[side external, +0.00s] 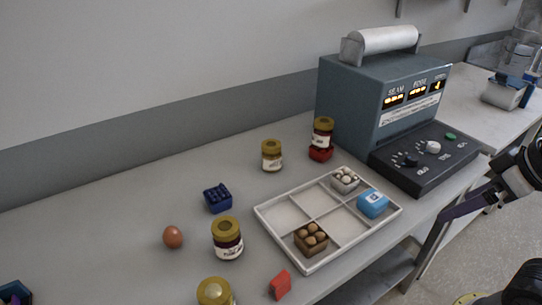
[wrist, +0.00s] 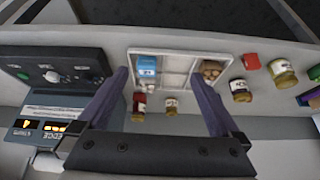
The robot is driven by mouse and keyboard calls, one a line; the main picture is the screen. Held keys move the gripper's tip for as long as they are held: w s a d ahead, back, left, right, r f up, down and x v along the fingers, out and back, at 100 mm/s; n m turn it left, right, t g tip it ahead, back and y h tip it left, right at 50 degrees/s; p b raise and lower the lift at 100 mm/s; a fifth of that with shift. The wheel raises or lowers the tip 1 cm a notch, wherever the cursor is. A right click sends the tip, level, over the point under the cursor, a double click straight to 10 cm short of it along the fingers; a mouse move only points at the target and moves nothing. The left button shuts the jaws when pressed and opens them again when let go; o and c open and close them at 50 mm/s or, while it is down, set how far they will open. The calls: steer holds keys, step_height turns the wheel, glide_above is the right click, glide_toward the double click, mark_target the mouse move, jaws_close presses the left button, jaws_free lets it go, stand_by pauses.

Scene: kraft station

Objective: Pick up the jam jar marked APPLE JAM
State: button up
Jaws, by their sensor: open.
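Several gold-lidded jars stand on the bench, and their label words are too small to read, so I cannot tell which is marked APPLE JAM. A pale jar (side external: 271,155) stands behind the tray; a dark red jar (side external: 322,139) is beside the machine. A dark purple jar (side external: 227,240) and another pale jar (side external: 215,292) stand left of the tray. The wrist view also shows the dark red jar (wrist: 139,106), pale jar (wrist: 171,105) and dark purple jar (wrist: 240,91). My gripper (wrist: 160,74) is open and empty, apart from the jars, at the right in the side view.
A grey machine (side external: 350,90) stands behind right. An egg (side external: 173,237), navy block (side external: 217,198) and red block (side external: 280,285) lie left and front.

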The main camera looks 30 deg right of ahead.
steer(key=w+d+r+m+t+h, duration=0.15)
steer(key=w+r+m, duration=0.25)
steer(key=w+r, duration=0.55)
steer(key=g+h, duration=0.1)
glide_above(272, 148)
steer(key=s+a, duration=0.2)
steer(key=s, duration=0.2)
step_height(272, 148, down, 15)
steer(key=x, duration=0.6)
steer(key=shift+d+f, duration=0.15)
steer(key=shift+d, duration=0.1)
steer(key=shift+x, duration=3.05)
steer(key=shift+s, duration=0.1)
